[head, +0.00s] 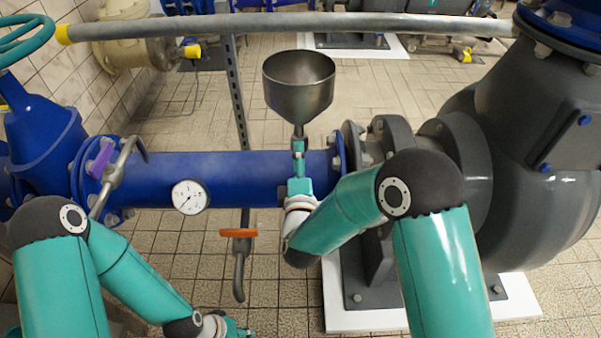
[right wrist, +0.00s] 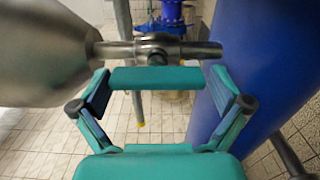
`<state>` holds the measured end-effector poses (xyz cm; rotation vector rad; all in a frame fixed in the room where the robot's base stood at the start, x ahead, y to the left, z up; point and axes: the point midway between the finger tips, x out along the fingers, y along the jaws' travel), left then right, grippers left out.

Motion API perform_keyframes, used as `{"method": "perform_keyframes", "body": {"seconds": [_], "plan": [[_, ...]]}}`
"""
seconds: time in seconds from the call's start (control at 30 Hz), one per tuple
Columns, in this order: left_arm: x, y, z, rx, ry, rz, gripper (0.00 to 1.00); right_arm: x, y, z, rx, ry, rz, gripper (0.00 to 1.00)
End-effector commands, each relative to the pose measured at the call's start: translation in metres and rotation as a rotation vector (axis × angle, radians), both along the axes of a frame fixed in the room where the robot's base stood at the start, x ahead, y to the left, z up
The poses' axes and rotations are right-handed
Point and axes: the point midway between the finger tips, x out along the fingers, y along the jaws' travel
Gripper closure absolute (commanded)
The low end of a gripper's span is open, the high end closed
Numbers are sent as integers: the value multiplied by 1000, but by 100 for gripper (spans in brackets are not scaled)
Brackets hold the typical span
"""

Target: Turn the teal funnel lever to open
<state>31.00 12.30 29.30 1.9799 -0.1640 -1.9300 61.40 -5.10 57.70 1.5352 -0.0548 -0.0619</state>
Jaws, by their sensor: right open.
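The metal funnel (head: 299,88) stands upright above the blue pipe; its grey side also fills the upper left of the right wrist view (right wrist: 40,50). A metal valve body (right wrist: 158,48) joins its stem towards the pipe. The teal funnel lever (right wrist: 157,79) shows as a flat teal bar lying crosswise just below that valve body. My right gripper (head: 299,172) is open at the funnel stem, its fingers (right wrist: 160,88) on either side of the lever; I cannot tell whether they touch it. My left gripper (head: 236,332) is low at the bottom edge, its fingers mostly cut off.
The blue pipe (head: 235,176) runs across with a pressure gauge (head: 189,197) on it. Below hangs a drain with an orange handle (head: 238,233). A grey pump (head: 480,130) stands close on the right, and a grey rail (head: 300,24) crosses above the funnel. Tiled floor lies open behind.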

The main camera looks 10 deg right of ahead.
Motion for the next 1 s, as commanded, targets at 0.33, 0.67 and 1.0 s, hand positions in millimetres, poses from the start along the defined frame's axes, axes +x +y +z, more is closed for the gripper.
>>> {"method": "perform_keyframes", "body": {"seconds": [0.33, 0.67, 1.0], "plan": [[0, 0, 0, 0, 0, 0, 62, -52, 5, -1, -4, 4, 6, 0], [0, 0, 0, 0, 1, 0, 62, -108, 9, -1, -4, 3, 5, 0], [0, 0, 0, 0, 1, 0, 62, -118, 9, -1, -2, 2, 2, 0]]}}
